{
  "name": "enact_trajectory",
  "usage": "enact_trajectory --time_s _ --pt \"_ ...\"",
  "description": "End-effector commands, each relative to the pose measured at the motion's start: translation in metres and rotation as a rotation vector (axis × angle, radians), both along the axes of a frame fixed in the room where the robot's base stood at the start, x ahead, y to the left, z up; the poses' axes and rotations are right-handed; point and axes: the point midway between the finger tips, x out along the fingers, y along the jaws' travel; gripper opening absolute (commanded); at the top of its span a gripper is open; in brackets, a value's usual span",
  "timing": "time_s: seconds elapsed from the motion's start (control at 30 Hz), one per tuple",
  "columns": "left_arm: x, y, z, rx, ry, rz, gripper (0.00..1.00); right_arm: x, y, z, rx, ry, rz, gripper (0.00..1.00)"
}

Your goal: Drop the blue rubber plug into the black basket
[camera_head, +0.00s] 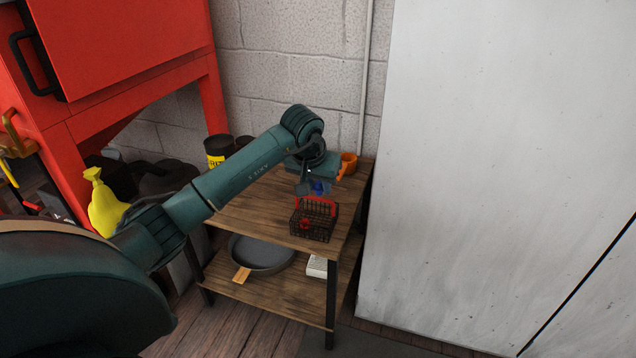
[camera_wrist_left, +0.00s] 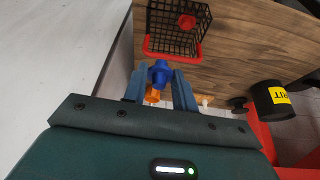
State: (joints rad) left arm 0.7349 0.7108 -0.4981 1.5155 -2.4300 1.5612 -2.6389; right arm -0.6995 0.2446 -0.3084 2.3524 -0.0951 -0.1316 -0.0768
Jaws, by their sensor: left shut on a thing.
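The blue rubber plug (camera_wrist_left: 159,72) is held between the fingertips of my left gripper (camera_wrist_left: 160,84) in the left wrist view. It also shows in the head view as a small blue shape (camera_head: 319,187) under my left wrist. My left gripper (camera_head: 312,186) is shut on it, above the shelf top and just behind the black basket (camera_head: 326,227). The black wire basket (camera_wrist_left: 203,42) has a red handle and a small red thing in it. The plug is outside the basket, near its handle side. My right gripper does not show.
The wooden shelf unit (camera_head: 258,222) carries the basket; an orange thing (camera_head: 349,160) stands at its back. A round grey pan (camera_head: 262,253) is on the lower shelf. A black can with a yellow label (camera_head: 217,150) stands behind left. A grey panel (camera_head: 480,150) rises on the right.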

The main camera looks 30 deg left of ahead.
Motion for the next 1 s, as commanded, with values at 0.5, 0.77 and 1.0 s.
enact_trajectory --time_s 0.5,0.77,1.0 --pt "0.000 0.001 -0.055 0.003 0.002 0.000 0.06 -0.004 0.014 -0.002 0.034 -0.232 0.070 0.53" --pt "0.000 0.001 -0.077 0.003 0.001 0.001 0.06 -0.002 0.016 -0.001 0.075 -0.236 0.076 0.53" --pt "0.000 0.000 -0.086 0.001 0.000 0.001 0.06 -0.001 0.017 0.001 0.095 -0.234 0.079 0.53"
